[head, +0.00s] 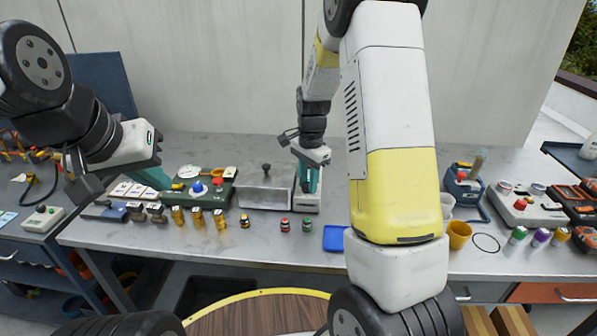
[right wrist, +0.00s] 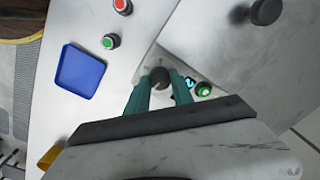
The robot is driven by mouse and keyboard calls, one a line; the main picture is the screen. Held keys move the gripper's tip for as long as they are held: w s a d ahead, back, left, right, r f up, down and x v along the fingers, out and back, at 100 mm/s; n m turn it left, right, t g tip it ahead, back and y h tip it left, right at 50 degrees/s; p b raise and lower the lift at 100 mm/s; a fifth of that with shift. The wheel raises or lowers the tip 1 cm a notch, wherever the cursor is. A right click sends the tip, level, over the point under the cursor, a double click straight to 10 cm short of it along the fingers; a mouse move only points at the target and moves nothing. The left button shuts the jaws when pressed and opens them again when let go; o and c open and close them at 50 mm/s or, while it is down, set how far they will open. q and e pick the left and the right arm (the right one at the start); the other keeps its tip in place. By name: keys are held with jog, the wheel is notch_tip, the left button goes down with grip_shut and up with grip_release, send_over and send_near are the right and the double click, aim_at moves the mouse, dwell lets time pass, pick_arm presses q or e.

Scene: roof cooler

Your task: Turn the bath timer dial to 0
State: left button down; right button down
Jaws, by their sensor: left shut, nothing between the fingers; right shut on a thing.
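The bath timer dial (right wrist: 159,77) is a small dark round knob on a light panel, seen in the right wrist view. My right gripper (right wrist: 160,88) has its teal fingers on either side of the dial, shut on it. The dial's pointer and scale cannot be read. In the head view my right gripper (head: 307,182) points down at the panel (head: 306,203) beside the metal bath (head: 263,188), and its fingers hide the dial. My left gripper (head: 158,180) is shut and empty above the left part of the bench.
A small display (right wrist: 190,82) and a green button (right wrist: 204,89) sit beside the dial. A green board (head: 205,188) is left of the bath. My right arm hides the bench's middle right.

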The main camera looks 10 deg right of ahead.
jog(key=n, duration=0.5)
jog(key=shift+w+r+n, duration=0.1)
jog(key=shift+w+n, duration=0.05)
jog(key=shift+n, duration=0.15)
jog(key=n, duration=0.9)
jog(key=shift+a+n, duration=0.1)
jog(key=shift+n, duration=0.3)
jog(key=n, duration=0.4)
jog(key=shift+g, duration=0.3)
jog(key=shift+n, duration=0.4)
jog(key=c, duration=1.1)
grip_release()
